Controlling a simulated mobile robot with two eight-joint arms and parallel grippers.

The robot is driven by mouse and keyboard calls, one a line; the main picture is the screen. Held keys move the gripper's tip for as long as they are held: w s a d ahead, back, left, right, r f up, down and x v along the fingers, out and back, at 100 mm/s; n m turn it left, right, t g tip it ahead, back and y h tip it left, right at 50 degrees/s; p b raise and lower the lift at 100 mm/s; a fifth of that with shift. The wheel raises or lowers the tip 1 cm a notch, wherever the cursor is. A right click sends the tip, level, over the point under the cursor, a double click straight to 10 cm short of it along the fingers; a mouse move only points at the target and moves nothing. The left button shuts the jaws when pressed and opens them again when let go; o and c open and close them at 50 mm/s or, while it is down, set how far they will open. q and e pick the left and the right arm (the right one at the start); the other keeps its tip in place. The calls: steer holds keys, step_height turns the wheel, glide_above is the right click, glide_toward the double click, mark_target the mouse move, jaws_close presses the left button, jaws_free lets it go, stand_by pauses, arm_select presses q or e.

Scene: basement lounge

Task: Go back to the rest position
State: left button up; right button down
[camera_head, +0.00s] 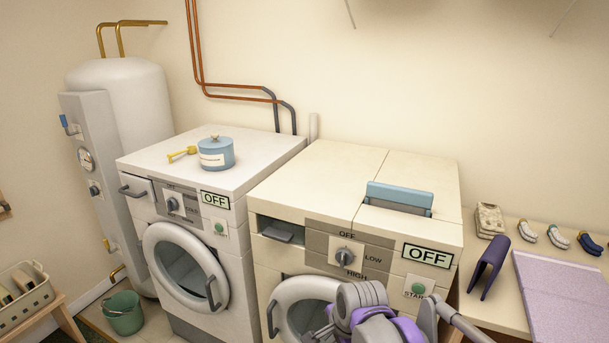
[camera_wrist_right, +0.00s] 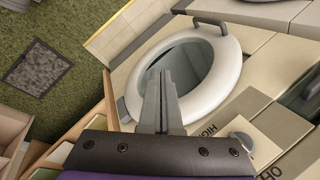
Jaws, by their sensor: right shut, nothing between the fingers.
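My right gripper (camera_wrist_right: 158,78) is shut and empty in the right wrist view, its two grey fingers together in front of the round door (camera_wrist_right: 226,82) of a washing machine. In the head view my right arm comes in at the bottom, and the gripper (camera_head: 318,334) is small and partly cut off by the lower edge, in front of the right machine's door (camera_head: 292,292). Whether it touches the door, I cannot tell. My left gripper is in neither view.
The right machine (camera_head: 300,180) and left machine (camera_head: 150,160) both read OFF. A blue tub (camera_head: 216,155) and yellow scoop (camera_head: 182,153) are on the left one. A green bucket (camera_head: 123,314) is on the floor. A table (camera_head: 490,310) with folded cloths is at right.

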steer(key=s+d+n+p, duration=0.1)
steer(key=s+d+n, duration=0.3)
steer(key=s, duration=0.3)
steer(key=s+d+n+h+p, duration=0.1)
steer(key=s+d+n+p, duration=0.1)
steer(key=s+d+n, duration=0.2)
steer(key=s+d+n+t+h+p, duration=0.1)
steer(key=s+d+n, duration=0.3)
steer(key=s, duration=0.6)
steer(key=shift+n+p, duration=0.5)
steer(key=shift+p, duration=0.15)
